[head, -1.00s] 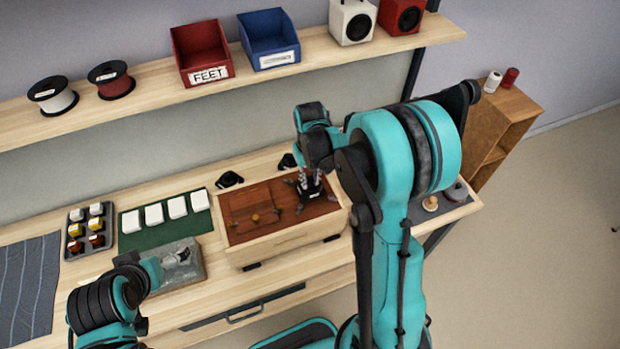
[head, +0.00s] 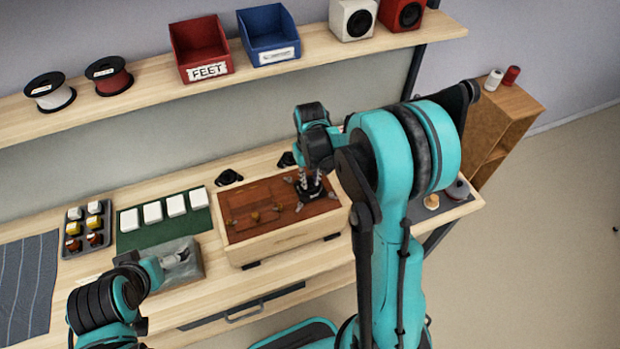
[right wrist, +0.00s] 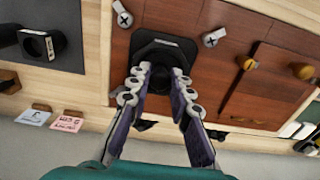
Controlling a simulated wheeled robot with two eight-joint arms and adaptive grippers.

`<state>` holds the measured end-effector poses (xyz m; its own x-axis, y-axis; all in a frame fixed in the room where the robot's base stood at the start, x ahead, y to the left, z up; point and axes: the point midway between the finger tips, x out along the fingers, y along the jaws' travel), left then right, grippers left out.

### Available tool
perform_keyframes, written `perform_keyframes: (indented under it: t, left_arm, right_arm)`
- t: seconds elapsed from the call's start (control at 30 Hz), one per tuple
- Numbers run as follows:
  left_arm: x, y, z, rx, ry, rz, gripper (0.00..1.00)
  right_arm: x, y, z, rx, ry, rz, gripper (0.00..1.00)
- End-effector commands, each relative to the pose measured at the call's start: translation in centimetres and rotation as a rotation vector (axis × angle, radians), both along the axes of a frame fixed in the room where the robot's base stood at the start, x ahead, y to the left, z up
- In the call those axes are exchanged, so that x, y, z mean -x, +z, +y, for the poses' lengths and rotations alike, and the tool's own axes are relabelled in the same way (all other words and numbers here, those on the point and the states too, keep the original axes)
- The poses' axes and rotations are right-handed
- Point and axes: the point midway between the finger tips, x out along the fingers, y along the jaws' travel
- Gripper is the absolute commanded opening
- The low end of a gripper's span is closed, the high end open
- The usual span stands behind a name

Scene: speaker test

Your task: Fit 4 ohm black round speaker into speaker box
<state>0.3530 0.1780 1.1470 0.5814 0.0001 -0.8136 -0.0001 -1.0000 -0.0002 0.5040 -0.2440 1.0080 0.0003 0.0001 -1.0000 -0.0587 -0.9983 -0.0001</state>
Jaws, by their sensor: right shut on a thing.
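The speaker box (head: 290,243) is light wood with a red-brown top panel (head: 240,225) and stands on the bench. My right gripper (head: 311,190) is over the right part of that panel. In the right wrist view, my right gripper (right wrist: 158,85) is shut on a black speaker (right wrist: 160,52) with a dark angular rim. The speaker is at the panel; its underside is hidden, so I cannot tell how deep it sits. Metal clips (right wrist: 214,38) lie around it. My left gripper (head: 178,258) is over a grey tray (head: 190,274); its jaws are unclear.
A green mat (head: 140,238) with white blocks and a dark tray (head: 74,240) of small parts are left of the box. Another black part (right wrist: 40,45) lies on a grey mat. A shelf (head: 150,95) with bins runs above.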

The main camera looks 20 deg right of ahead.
Motion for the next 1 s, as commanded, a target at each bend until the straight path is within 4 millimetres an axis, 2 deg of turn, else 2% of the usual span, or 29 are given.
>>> perform_keyframes:
  t: [0.17, 0.2, 0.27, 0.53, 0.67, 0.77, 1.0]
  left_arm:
    - [0.0, -0.3, 0.0, 0.000, 0.000, 0.000, 1.00]
    - [0.0, -0.2, 0.0, 0.000, 0.000, 0.000, 1.00]
    - [0.0, -0.2, 0.0, 0.000, 0.000, 0.000, 1.00]
    - [0.0, -0.2, 0.0, 0.000, 0.000, 0.000, 1.00]
    - [0.0, -0.2, 0.0, 0.000, 0.000, 0.000, 1.00]
    - [0.0, -0.2, 0.0, 0.000, 0.000, 0.000, 1.00]
    - [0.0, -0.2, 0.0, 0.000, 0.000, 0.000, 1.00]
  right_arm:
    - [0.0, -0.3, 0.0, 0.000, 0.000, 0.000, 0.00]
    - [0.0, -0.2, 0.0, 0.000, 0.000, 0.000, 0.30]
    - [0.0, -0.2, 0.0, 0.000, 0.000, 0.000, 0.44]
    - [0.0, -0.2, 0.0, 0.000, 0.000, 0.000, 0.44]
    - [0.0, 0.5, 0.0, 0.000, 0.000, 0.000, 0.44]
    - [0.0, 2.1, 0.0, 0.000, 0.000, 0.000, 0.44]
    - [0.0, 7.3, 0.0, 0.000, 0.000, 0.000, 0.44]
